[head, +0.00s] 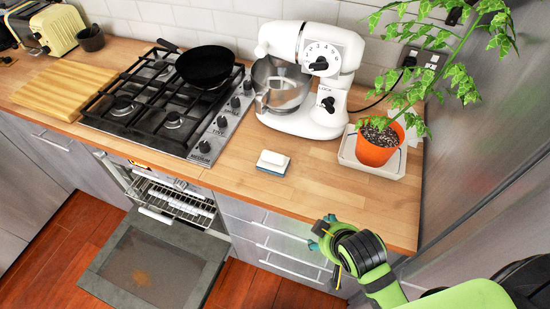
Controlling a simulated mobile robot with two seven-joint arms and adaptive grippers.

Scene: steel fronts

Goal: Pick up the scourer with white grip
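The scourer with white grip (272,162) lies on the wooden counter, in front of the white stand mixer. Its white grip is on top and a blue layer shows underneath. My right gripper (322,238) is at the counter's front edge, lower right of the scourer and clearly apart from it. It is seen from behind and the side, so its finger opening is unclear. I see nothing held in it. My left gripper is not in view.
A gas hob (165,105) with a black pan (205,66) is left of the scourer. The stand mixer (310,75) stands behind it, and a potted plant (376,146) on a white tray is to the right. The oven door (155,265) hangs open below. The counter around the scourer is clear.

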